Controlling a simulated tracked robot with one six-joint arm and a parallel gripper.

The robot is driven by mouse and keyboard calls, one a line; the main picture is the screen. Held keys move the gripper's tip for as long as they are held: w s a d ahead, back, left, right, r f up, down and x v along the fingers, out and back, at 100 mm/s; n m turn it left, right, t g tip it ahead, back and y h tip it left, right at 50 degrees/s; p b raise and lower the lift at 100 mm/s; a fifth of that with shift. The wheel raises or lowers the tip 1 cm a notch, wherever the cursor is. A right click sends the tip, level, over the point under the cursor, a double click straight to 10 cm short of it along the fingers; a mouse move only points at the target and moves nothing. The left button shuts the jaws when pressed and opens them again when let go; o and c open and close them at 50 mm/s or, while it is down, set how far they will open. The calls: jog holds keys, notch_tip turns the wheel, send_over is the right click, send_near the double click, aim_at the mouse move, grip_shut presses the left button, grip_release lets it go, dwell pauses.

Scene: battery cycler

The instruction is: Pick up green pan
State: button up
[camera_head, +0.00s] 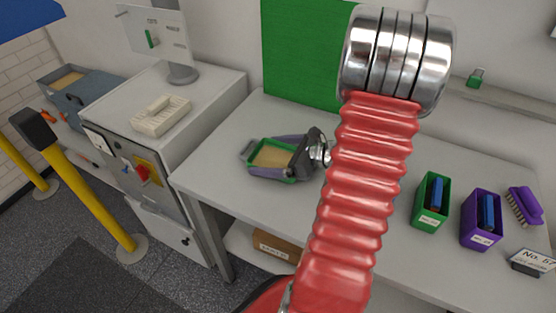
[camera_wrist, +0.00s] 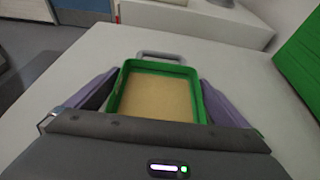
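The green pan (camera_wrist: 116,96), a shallow tray with a green rim, tan inside and a grey handle at its far end, is on the white table. It also shows in the head view (camera_head: 255,163), left of the middle. My gripper (camera_wrist: 160,78) is around the pan, with one purple finger along each long side. In the wrist view the fingertips lie right against or very near the rim; I cannot tell if they press on it. The near end of the pan is hidden by my gripper's dark body. I see no clear lift off the table.
A green bin (camera_head: 431,204) and a purple bin (camera_head: 482,222) stand on the right of the table, with a purple brush (camera_head: 524,206) beyond. A green panel (camera_head: 303,55) stands behind. A machine cabinet (camera_head: 140,135) is at the left. The table around the pan is clear.

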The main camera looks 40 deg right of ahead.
aim_at(270, 160)
jog(key=c, duration=0.8)
jog(key=shift+r, duration=0.1)
notch_tip(270, 160, up, 10)
dwell(0.5)
dwell(0.4)
